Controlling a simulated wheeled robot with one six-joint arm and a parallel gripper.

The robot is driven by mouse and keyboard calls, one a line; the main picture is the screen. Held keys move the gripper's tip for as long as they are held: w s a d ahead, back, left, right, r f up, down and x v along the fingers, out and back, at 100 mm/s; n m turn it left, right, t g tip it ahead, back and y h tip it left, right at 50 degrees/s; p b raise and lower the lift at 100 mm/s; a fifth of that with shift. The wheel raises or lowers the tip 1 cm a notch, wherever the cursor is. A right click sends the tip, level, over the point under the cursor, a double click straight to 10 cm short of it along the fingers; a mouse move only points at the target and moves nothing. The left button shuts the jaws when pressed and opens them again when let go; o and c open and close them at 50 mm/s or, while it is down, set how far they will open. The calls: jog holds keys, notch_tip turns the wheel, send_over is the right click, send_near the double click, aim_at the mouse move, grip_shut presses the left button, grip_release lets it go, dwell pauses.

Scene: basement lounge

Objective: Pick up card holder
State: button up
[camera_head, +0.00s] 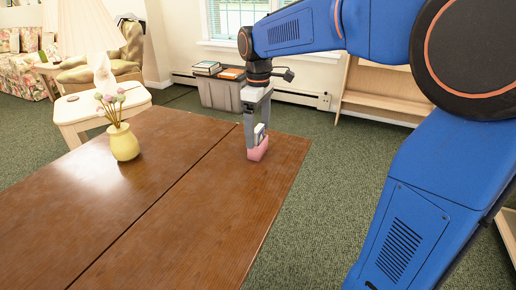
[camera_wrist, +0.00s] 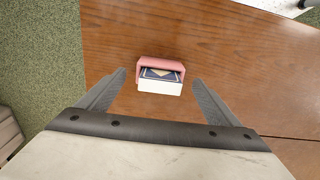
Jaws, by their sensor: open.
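The card holder (camera_wrist: 160,66) is a small pink box holding a dark blue and white card pack, lying on the brown wooden table. In the head view the pink card holder (camera_head: 258,150) is near the table's far right end, partly hidden by my gripper (camera_head: 256,140). My gripper points down right over it. In the wrist view my gripper (camera_wrist: 159,80) is open, with one finger on each side of the card holder and a gap to both sides. I cannot tell how far the fingertips are above the tabletop.
A yellow vase (camera_head: 124,143) with flowers stands on the table (camera_head: 180,200) to the left. A lamp (camera_head: 90,35) stands on a side table (camera_head: 100,108). A grey bin (camera_head: 220,95) with books is behind the table. The tabletop around the card holder is clear.

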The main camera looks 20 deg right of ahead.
aim_at(258, 140)
notch_tip(258, 140, down, 4)
jog(key=shift+f, duration=0.1)
jog(key=c, duration=1.2)
jog(key=shift+o, duration=0.2)
